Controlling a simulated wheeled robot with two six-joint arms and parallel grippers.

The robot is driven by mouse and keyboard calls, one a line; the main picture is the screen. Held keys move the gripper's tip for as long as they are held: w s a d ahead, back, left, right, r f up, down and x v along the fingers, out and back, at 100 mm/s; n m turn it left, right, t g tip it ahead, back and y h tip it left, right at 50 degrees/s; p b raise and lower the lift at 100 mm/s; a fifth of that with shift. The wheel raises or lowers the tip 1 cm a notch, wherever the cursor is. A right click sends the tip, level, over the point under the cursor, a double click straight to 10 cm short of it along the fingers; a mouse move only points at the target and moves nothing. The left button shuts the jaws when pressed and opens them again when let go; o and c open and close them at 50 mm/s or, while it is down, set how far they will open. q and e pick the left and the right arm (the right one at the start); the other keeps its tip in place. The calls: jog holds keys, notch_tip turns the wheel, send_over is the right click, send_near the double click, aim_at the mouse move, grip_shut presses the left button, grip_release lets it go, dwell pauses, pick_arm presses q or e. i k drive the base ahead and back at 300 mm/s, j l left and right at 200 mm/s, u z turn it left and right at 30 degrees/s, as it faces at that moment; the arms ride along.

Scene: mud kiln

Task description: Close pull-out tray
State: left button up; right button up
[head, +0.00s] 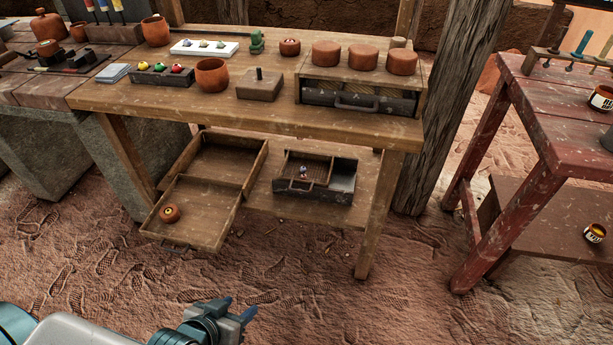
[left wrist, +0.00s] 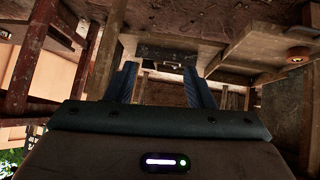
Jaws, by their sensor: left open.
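A wooden pull-out tray (head: 196,222) juts forward from its wooden frame (head: 246,157) under the workbench, low at centre left. A small round clay piece (head: 170,213) lies in its front left part. It also shows at the right edge of the left wrist view (left wrist: 298,54), which looks upside down. My left gripper (head: 238,308) is open and empty, in front of and apart from the tray. Its two fingers (left wrist: 160,88) stand apart in the left wrist view. My right gripper is not in view.
A dark box (head: 318,196) with a small wooden insert sits on the low shelf right of the tray. The bench top (head: 215,112) holds bowls, blocks and a closed drawer unit (head: 362,102). A bench leg (head: 376,220) stands right; a red table (head: 550,130) is farther right. The ground in front is clear.

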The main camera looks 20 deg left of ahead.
aim_at(208, 208)
jog(key=j+u, duration=0.15)
jog(key=u, duration=1.4)
